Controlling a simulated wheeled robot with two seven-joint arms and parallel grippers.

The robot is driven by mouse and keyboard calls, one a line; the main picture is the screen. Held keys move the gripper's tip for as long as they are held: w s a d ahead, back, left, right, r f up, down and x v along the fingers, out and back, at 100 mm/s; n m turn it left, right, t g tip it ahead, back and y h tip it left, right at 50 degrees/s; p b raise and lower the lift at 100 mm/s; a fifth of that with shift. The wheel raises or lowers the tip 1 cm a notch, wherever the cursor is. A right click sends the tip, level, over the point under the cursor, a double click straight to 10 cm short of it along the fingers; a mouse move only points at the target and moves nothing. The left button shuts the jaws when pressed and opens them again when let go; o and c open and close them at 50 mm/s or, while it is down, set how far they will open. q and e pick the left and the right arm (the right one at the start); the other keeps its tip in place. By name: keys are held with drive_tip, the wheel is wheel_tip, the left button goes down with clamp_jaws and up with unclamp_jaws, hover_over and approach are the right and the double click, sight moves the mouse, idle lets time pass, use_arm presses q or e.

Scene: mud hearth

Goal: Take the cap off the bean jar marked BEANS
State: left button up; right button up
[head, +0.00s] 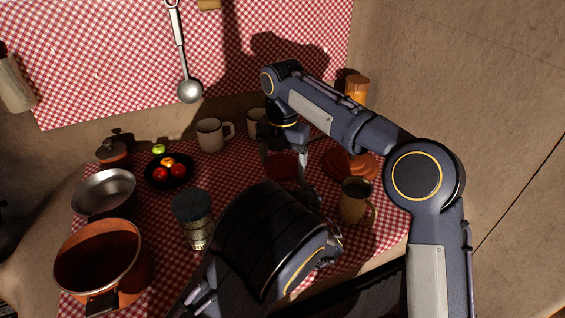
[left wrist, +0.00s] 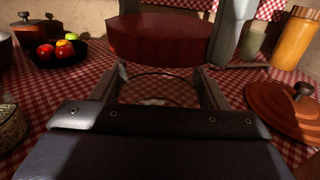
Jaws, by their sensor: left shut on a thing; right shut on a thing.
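A dark red round cap (head: 283,169) is between the fingers of my right gripper (head: 284,158), which is shut on it. In the left wrist view the cap (left wrist: 160,40) is large and level, just beyond my left gripper. My left gripper (left wrist: 160,80) is shut around a clear glass jar, whose round rim (left wrist: 155,103) shows between the fingers. The cap appears apart from this rim, above and beyond it. In the head view my left forearm hides the held jar and most of the left gripper. No BEANS marking is readable.
Another jar with a dark lid (head: 192,207) stands left of my left arm. A mug (head: 354,203) and a terracotta lid (head: 350,160) are on the right.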

sight(283, 164)
drive_tip(key=shift+r, duration=0.1)
drive_tip(key=shift+r, duration=2)
use_arm(q)
drive_tip(key=o, duration=2)
drive_tip(key=shift+c, duration=0.2)
